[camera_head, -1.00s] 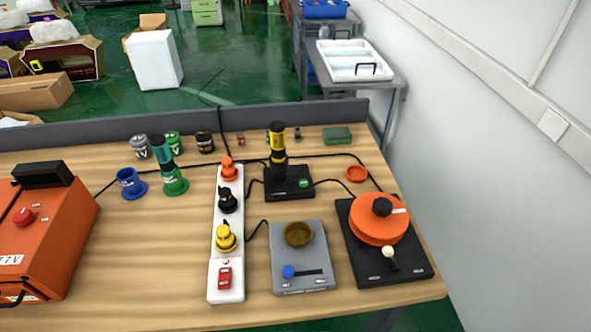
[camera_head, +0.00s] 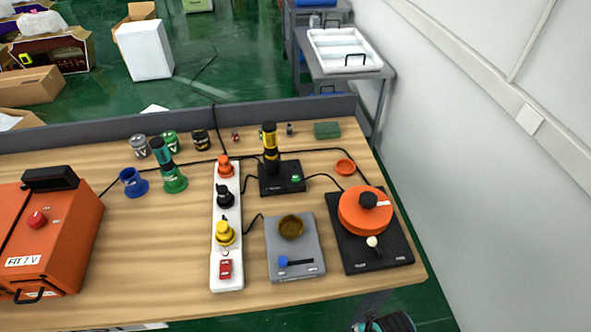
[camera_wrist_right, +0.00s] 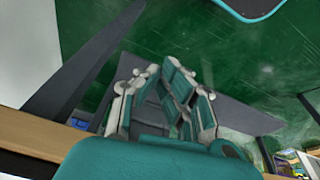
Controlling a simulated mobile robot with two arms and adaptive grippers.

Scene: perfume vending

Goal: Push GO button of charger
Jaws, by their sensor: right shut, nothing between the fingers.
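The charger (camera_head: 268,187) is a small black base near the back middle of the table in the head view. A black-and-yellow cylinder (camera_head: 270,140) stands upright in it. A green button (camera_head: 295,178) is on the right part of the base; its lettering is too small to read. My right gripper (camera_wrist_right: 168,78) is shut and empty in the right wrist view, with a grey table edge and green floor beyond it. The charger does not show in that view. In the head view, only a dark and teal part of my right arm shows at the bottom edge. My left gripper is not in view.
A white power strip (camera_head: 228,275) with plugs lies left of the charger. A grey device (camera_head: 308,262) with a brown bowl stands in front of it. A black base (camera_head: 393,254) with an orange disc is at right. An orange machine (camera_head: 70,240) stands left. Cables cross the table.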

